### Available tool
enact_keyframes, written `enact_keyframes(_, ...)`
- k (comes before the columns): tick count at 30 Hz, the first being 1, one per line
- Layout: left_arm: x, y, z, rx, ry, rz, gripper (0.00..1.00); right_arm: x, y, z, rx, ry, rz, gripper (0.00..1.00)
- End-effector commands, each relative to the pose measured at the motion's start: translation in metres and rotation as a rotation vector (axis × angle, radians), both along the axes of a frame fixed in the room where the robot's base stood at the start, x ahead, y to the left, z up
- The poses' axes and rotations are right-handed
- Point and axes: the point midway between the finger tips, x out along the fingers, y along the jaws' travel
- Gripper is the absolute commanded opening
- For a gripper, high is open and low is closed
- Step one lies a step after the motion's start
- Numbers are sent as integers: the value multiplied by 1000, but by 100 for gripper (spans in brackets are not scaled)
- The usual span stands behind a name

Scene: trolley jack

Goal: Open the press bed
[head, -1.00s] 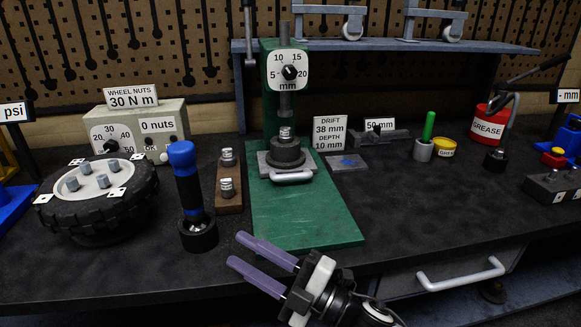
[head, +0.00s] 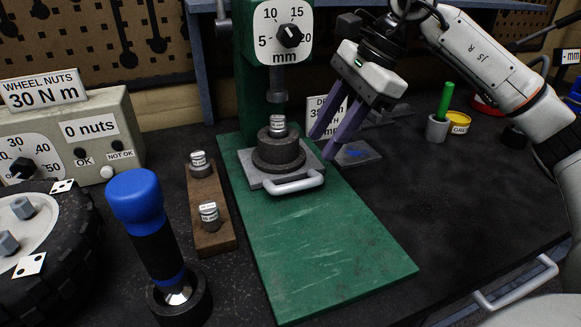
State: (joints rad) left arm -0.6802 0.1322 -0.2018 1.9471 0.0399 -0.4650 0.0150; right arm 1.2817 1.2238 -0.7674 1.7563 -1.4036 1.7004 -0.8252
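The green press (head: 330,238) stands on the bench with a dial marked in mm (head: 284,34) on its column. Its press bed (head: 257,180) is a grey plate with a pale bar handle (head: 294,184) at its front. A dark round block (head: 278,153) sits on the bed, with a small metal piece (head: 277,125) standing in its top, below the ram (head: 277,85). My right gripper (head: 328,146) is open, its two purple fingers pointing down, just right of the bed and behind the handle. Nothing shows between the fingers. My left gripper is not in view.
A wooden block with two metal pieces (head: 212,228) and a blue-topped tool in a dark cup (head: 152,240) stand left of the press. A wheel (head: 50,240) is at far left. A grey plate (head: 357,154), a grey cup (head: 437,128) and a yellow tin (head: 459,122) are right. The front-right bench is clear.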

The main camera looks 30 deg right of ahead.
Motion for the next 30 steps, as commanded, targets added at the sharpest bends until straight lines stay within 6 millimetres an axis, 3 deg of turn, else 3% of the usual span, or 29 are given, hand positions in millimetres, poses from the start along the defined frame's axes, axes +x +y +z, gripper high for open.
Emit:
enact_keyframes(16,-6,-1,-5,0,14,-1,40,22,28,-78,-4,3,0,34)
enact_keyframes(21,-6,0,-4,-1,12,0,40,26,32,-89,-4,0,-2,34)
enact_keyframes(30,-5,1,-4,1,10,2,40,26,32,-90,-3,0,-1,32)
